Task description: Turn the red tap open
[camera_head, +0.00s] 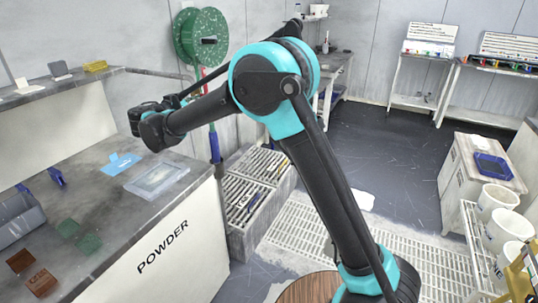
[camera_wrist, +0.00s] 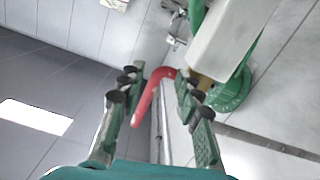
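In the wrist view, my gripper (camera_wrist: 158,78) is open, with its two green and black fingers spread apart. A bent red tap handle (camera_wrist: 148,98) shows between the fingers, its bend near the right fingertip and its straight end running down toward the left finger. I cannot tell whether either finger touches it. A brass-coloured part (camera_wrist: 200,79) shows by the right finger, partly hidden. In the head view, my gripper (camera_head: 142,118) is at the left end of my arm, above the powder bench. Its fingers are small and dark there, and the tap handle is not clear.
A green hose reel (camera_head: 201,36) is on the wall behind my arm. The powder bench (camera_head: 110,190) holds a blue item (camera_head: 121,163), a clear tray (camera_head: 157,180) and small coloured blocks. A rack (camera_head: 246,215) stands at its right end. The dark floor (camera_head: 400,150) is open behind.

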